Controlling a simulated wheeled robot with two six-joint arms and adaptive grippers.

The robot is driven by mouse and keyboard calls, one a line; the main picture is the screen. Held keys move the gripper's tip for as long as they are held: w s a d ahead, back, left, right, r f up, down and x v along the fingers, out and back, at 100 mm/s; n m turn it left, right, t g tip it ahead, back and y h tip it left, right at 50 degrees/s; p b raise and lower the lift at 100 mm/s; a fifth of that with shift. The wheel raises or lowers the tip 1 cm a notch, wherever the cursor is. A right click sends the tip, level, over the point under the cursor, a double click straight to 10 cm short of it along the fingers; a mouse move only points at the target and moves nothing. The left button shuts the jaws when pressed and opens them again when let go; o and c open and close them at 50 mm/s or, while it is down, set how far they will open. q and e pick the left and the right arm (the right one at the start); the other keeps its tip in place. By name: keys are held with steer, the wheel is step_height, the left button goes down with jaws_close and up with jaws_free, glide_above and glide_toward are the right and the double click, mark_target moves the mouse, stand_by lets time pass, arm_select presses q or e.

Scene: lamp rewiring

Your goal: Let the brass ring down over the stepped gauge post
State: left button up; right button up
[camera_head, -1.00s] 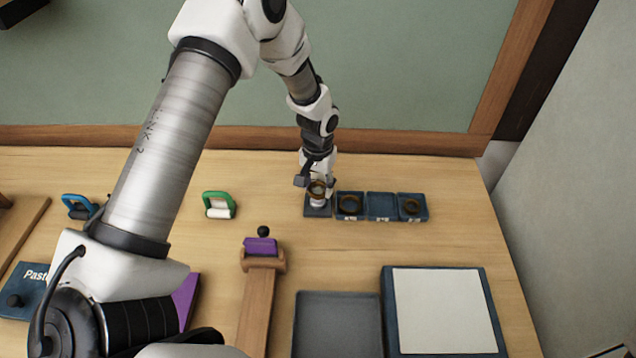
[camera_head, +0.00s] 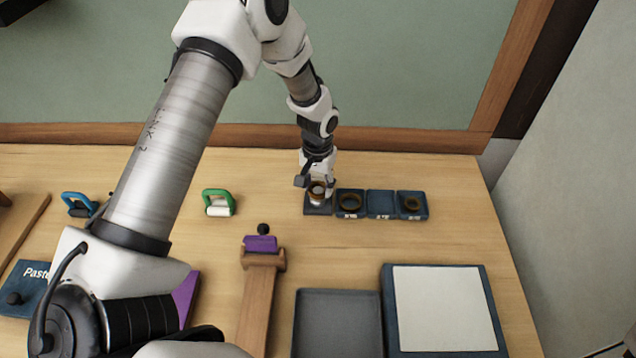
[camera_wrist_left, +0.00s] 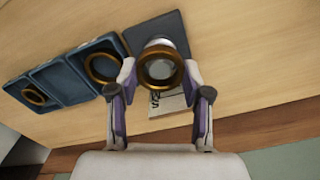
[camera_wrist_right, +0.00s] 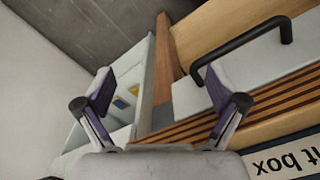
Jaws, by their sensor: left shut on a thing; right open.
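My left gripper (camera_head: 316,183) is shut on a brass ring (camera_head: 317,194). In the left wrist view the ring (camera_wrist_left: 161,84) lies between the two fingertips (camera_wrist_left: 160,72). The pale stepped gauge post (camera_wrist_left: 160,43) stands on a dark square base (camera_wrist_left: 137,36), directly beneath the ring, and its top shows through the ring's opening. I cannot tell whether the ring is around the top step or just above it. In the right wrist view my right gripper (camera_wrist_right: 160,86) is open and empty, away from the post; it is not in the head view.
Beside the post base stands a row of blue trays (camera_head: 381,204); the end ones hold brass rings (camera_head: 350,203) (camera_head: 411,205), the middle one is empty. A green-handled tool (camera_head: 218,203) lies left. A grey tray (camera_head: 338,325) and white-topped panel (camera_head: 442,310) are nearer.

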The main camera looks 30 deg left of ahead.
arm_select(q)
steer(key=o, duration=1.5)
steer(key=shift+o, duration=0.2)
steer(key=shift+r, duration=0.1)
step_height(320, 180, up, 8)
steer(key=p, duration=0.6)
